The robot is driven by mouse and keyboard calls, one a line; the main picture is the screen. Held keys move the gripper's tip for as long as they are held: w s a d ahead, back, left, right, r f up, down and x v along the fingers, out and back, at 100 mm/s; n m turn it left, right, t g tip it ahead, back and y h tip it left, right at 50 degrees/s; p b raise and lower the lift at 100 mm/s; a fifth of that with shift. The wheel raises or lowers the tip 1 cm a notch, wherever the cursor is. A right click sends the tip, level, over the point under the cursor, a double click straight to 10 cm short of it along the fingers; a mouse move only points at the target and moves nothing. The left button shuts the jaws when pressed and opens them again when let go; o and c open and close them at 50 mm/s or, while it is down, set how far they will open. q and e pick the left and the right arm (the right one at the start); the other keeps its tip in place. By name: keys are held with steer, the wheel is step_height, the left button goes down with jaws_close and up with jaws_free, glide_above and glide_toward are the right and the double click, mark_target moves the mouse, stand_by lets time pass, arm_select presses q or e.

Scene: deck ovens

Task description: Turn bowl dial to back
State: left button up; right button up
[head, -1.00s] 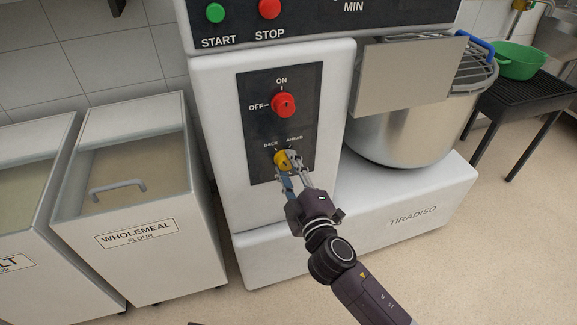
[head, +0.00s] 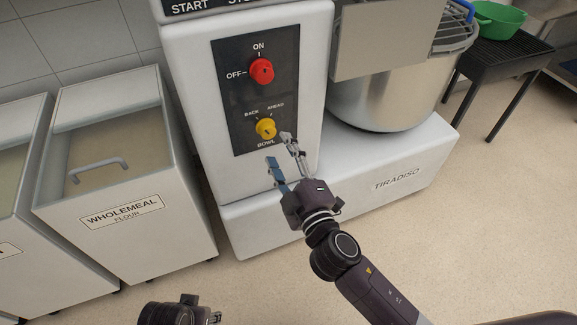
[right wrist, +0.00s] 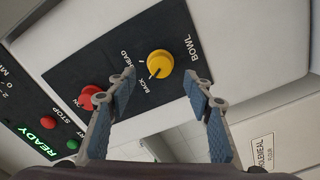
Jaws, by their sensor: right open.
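The yellow bowl dial (head: 265,128) sits low on the mixer's dark control panel, under the BACK and AHEAD labels. It also shows in the right wrist view (right wrist: 160,63), where its dark mark appears to point toward BACK. My right gripper (head: 279,150) is open and empty, just below and right of the dial in the head view. In the right wrist view its fingers stand apart on both sides of the dial, with the dial beyond them and not held. Part of my left gripper (head: 182,313) shows at the bottom edge; its fingers are mostly cut off.
The red ON/OFF dial (head: 261,70) sits above the bowl dial and points near OFF. A steel mixing bowl (head: 385,105) stands at the right on the mixer's white base (head: 345,175). Flour bins (head: 125,215) stand at the left. Open floor lies in front.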

steer(key=shift+v, duration=2.5)
